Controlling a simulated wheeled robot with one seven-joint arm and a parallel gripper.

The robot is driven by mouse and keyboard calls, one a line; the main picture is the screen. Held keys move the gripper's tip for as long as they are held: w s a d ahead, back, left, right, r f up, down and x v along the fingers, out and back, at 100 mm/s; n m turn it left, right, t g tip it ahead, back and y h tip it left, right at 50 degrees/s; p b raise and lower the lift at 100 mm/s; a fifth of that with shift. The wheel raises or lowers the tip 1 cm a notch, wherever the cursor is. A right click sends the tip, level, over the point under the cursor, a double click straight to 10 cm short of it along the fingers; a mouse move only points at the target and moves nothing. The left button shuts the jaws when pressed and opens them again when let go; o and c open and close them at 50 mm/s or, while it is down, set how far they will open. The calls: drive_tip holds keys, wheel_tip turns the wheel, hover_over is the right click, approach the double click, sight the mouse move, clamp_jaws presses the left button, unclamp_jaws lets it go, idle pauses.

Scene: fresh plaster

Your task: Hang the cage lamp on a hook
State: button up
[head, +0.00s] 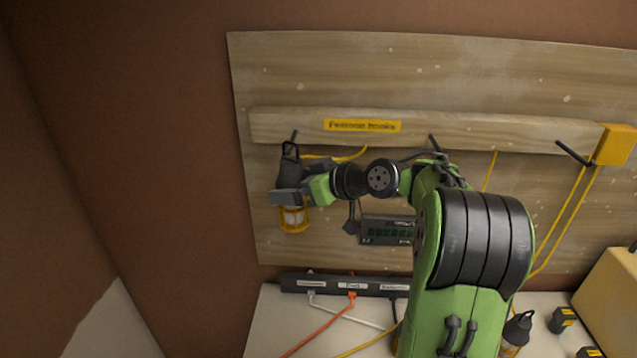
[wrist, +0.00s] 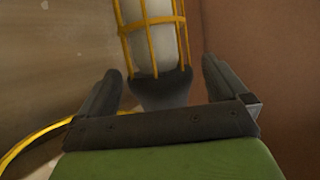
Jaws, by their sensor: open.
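The cage lamp (head: 294,219) hangs upright at the left of the board, black handle and loop above, yellow cage below. Its loop is at the left hook (head: 294,135); whether it bears the lamp's weight I cannot tell. My gripper (head: 284,197) is open around the lamp's lower handle. In the wrist view, the cage (wrist: 153,35) and dark neck sit between my gripper's spread fingers (wrist: 160,72), with gaps at both sides. The middle hook (head: 434,143) and right hook (head: 573,154) are on the same wooden rail (head: 470,129).
A second dark lamp-like item (head: 518,329) stands on the bench at lower right, partly hidden by my arm. A power strip (head: 345,285) with cords lies along the bench's back. A yellow box (head: 615,145) and yellow cable are at the right. A meter (head: 388,230) is on the board.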

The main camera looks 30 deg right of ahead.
drive_tip(key=v, duration=1.4)
drive_tip(key=s+a+f+m+g+h+b, duration=0.1)
drive_tip(key=a+f+g, duration=0.15)
drive_tip(key=a, duration=0.55)
drive_tip(key=s+a+f+m+g+h, duration=0.1)
drive_tip(key=s+a+f+g+h, duration=0.1)
drive_tip(key=a+f, duration=0.35)
drive_tip(key=s+a+f+m+g+h, duration=0.1)
drive_tip(key=s+f, duration=0.3)
drive_tip(key=s, duration=0.4)
drive_tip(key=s+a+f+m+g+h+b, duration=0.1)
drive_tip(key=s+a+f+m, duration=0.1)
drive_tip(key=s, duration=0.6)
drive_tip(key=shift+a+f+h, duration=0.35)
drive_tip(key=shift+f+h, duration=0.05)
drive_tip(key=shift+f, duration=0.5)
drive_tip(key=shift+s, duration=0.1)
